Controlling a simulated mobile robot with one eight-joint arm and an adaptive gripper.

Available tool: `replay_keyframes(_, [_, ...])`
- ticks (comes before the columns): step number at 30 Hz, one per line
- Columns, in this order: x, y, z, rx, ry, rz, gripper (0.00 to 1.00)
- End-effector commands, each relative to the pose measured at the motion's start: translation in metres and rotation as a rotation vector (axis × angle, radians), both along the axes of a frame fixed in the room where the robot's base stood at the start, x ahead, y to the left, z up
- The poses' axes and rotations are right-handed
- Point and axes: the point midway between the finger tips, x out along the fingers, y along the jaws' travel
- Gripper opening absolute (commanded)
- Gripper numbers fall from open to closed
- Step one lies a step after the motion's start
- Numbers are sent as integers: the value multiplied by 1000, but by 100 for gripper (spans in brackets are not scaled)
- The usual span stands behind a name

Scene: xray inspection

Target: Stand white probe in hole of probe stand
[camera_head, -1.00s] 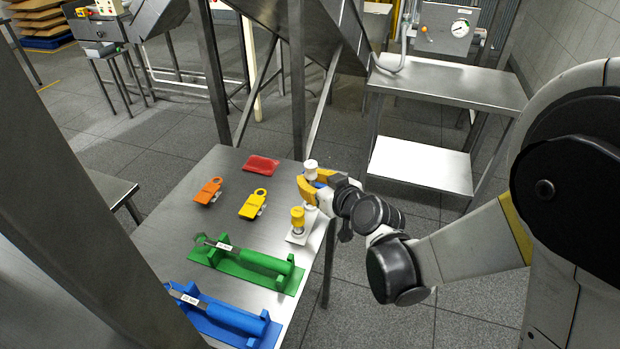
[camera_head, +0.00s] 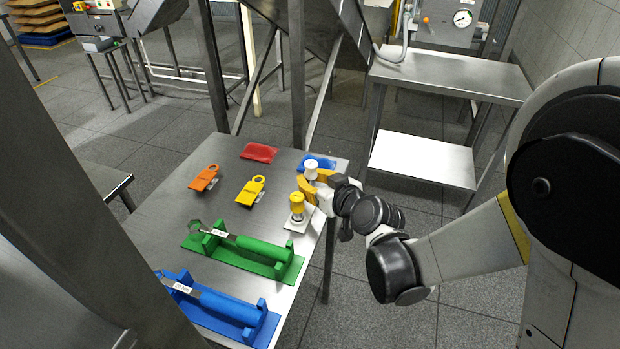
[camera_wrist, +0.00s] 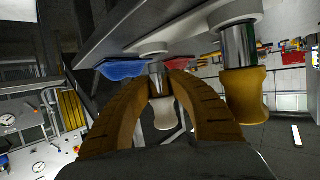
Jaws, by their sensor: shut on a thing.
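The white probe (camera_head: 311,161) is upright in my gripper (camera_head: 318,183), near the table's right edge. In the wrist view, which shows the table at the top, the two yellow fingers are closed around the metal part of the white probe (camera_wrist: 167,116). Its metal end points at a round white collar (camera_wrist: 152,48). I cannot tell whether it is in the hole. The white probe stand (camera_head: 299,223) shows beside the gripper, partly hidden. A yellow probe (camera_head: 297,207) stands upright in it, and shows at the right of the wrist view (camera_wrist: 247,95).
A yellow clip (camera_head: 251,191), an orange clip (camera_head: 205,178), a red tray (camera_head: 259,152) and a blue tray (camera_head: 319,162) lie on the steel table (camera_head: 170,218). Green (camera_head: 245,250) and blue (camera_head: 225,308) holders fill its near side. The table's left side is bare.

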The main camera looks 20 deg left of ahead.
Motion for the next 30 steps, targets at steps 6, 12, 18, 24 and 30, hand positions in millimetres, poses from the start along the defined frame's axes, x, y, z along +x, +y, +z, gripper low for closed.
replay_keyframes(6, [0, 0, 0, 0, 0, 0, 0])
replay_keyframes(12, [0, 0, 0, 0, 0, 0, 0])
replay_keyframes(18, [0, 0, -3, 0, 0, 0, 0])
replay_keyframes(24, [0, 0, -7, 0, 0, 0, 0])
replay_keyframes(30, [0, 0, -6, 0, 0, 0, 0])
